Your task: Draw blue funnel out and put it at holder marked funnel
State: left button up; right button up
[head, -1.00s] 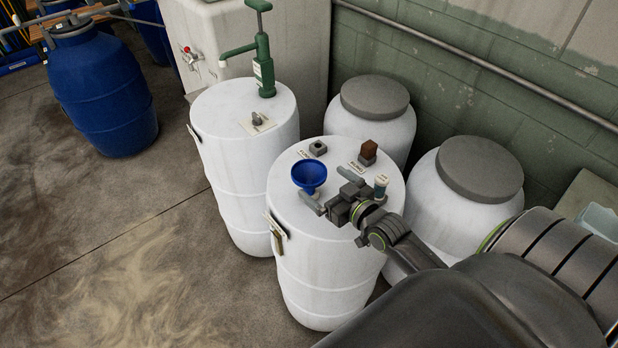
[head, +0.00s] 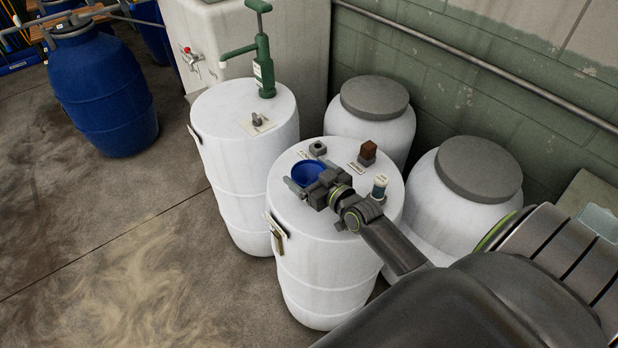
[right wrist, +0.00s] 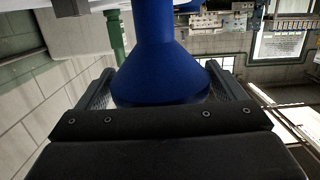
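The blue funnel (head: 309,172) is at the top of the front white drum (head: 335,262). My right gripper (head: 308,180) is at the funnel, with one finger along its near left side; the other is mostly hidden. In the right wrist view the funnel (right wrist: 160,55) sits between the two fingers (right wrist: 160,78), which are apart, with narrow gaps beside it. The gripper looks open around it. A grey square holder (head: 318,148) with a hole stands behind the funnel, with a small label beside it too small to read surely. My left gripper is not in view.
A brown block in a grey holder (head: 367,152) and a small white-and-teal container (head: 380,187) stand on the same drum top. A drum with a green hand pump (head: 264,70) stands left behind. Two grey-lidded drums (head: 478,168) stand close by the wall.

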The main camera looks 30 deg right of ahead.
jog(key=c, duration=0.6)
notch_tip(320, 180, up, 9)
jog(key=shift+p, duration=1.2)
jog(key=shift+r, duration=0.5)
